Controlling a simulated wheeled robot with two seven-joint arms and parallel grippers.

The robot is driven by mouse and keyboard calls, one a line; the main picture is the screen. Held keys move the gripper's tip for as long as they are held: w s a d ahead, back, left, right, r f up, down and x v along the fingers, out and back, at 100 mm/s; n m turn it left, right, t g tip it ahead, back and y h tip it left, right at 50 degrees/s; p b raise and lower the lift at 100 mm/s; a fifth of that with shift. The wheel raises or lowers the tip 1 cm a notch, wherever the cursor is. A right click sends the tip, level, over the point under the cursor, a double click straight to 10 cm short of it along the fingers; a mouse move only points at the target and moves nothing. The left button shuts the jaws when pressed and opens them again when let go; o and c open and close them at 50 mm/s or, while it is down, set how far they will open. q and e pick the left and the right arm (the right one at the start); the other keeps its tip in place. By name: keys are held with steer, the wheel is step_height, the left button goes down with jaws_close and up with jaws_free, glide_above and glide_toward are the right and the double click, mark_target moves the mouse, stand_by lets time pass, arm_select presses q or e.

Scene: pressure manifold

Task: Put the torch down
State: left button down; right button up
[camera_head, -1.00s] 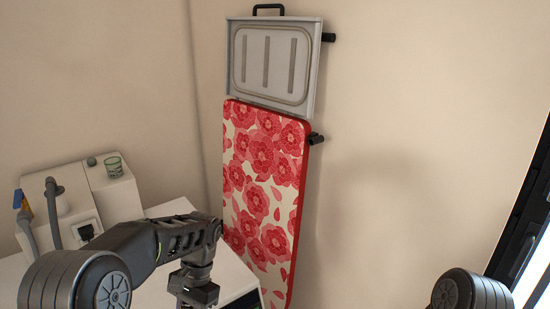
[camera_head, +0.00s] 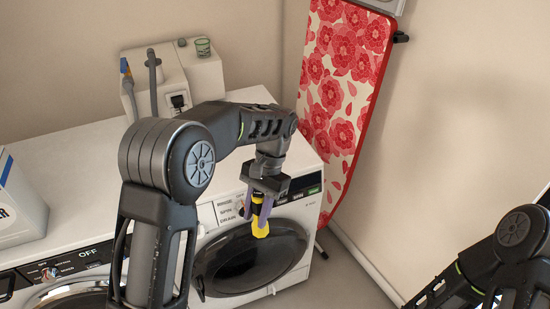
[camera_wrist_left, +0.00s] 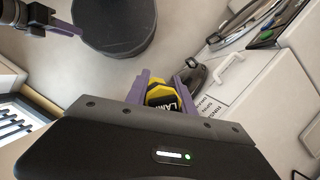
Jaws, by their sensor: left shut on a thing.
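The torch (camera_head: 261,227) is yellow and black and points downward from my left gripper (camera_head: 259,207). The gripper's purple fingers are shut on it, in front of the right washing machine's control panel and above its round door. In the left wrist view the torch (camera_wrist_left: 163,96) sits between the purple fingers, with part of a label showing; its far end is hidden. A dark part with a purple finger, seemingly my right gripper (camera_wrist_left: 62,24), shows at the top left of that view; its opening is unclear.
The white washer top (camera_head: 85,150) has free room in its middle. A white box (camera_head: 18,205) is at the left. A floral ironing board (camera_head: 345,85) hangs on the wall.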

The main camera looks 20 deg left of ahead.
arm_select(q)
steer(key=d+n+h, duration=0.3)
steer(key=d+n, duration=0.7)
steer(key=d, duration=0.1)
steer(key=shift+h, duration=0.4)
steer(key=shift+r, duration=0.15)
